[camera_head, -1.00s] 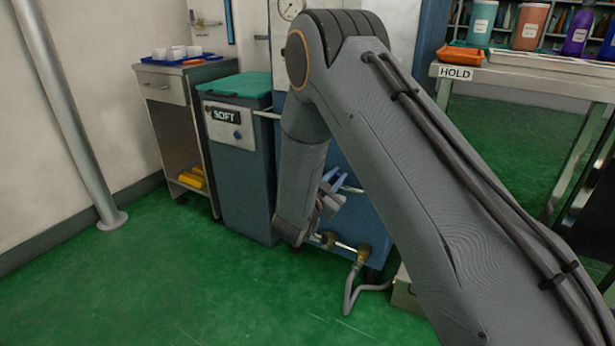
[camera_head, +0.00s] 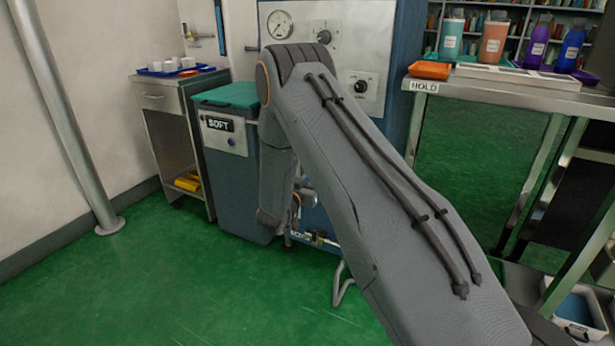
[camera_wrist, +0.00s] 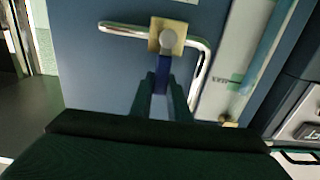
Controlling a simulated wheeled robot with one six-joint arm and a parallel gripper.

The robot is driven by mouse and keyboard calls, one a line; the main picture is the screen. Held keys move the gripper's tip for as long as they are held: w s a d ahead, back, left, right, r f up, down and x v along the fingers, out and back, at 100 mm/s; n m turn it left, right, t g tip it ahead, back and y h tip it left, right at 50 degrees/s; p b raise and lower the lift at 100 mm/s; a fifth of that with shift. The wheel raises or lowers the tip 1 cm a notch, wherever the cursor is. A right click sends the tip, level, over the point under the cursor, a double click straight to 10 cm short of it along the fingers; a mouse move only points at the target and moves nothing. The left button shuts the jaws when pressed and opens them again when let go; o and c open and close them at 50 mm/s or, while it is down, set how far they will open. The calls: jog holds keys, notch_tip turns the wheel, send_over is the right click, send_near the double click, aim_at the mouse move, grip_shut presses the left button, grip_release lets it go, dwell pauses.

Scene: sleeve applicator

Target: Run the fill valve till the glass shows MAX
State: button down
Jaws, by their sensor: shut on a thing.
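In the wrist view, the valve shows as a square brass body (camera_wrist: 181,27) with a round grey boss, on a bent chrome pipe (camera_wrist: 126,30). A blue lever (camera_wrist: 161,79) hangs down from it. My gripper (camera_wrist: 161,88) is shut on this lever, its dark fingers on either side. To the right, a slanting clear bluish tube (camera_wrist: 268,42), which looks like the glass, stands beside a pale strip (camera_wrist: 218,75) with a small green mark. I cannot read a level or a MAX mark. In the head view my arm hides the valve and gripper.
The blue machine's panel has a round gauge (camera_head: 279,25) and a dial (camera_head: 361,85). A bin (camera_head: 236,180) labelled SOFT stands left of my arm. A bench (camera_head: 500,98) with a HOLD sign and bottles is at right. Green floor (camera_head: 190,285) is clear at front left.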

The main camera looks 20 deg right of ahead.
jog(key=c, duration=1.7)
grip_release()
jog(key=shift+p+v, duration=0.9)
jog(key=shift+v, duration=3)
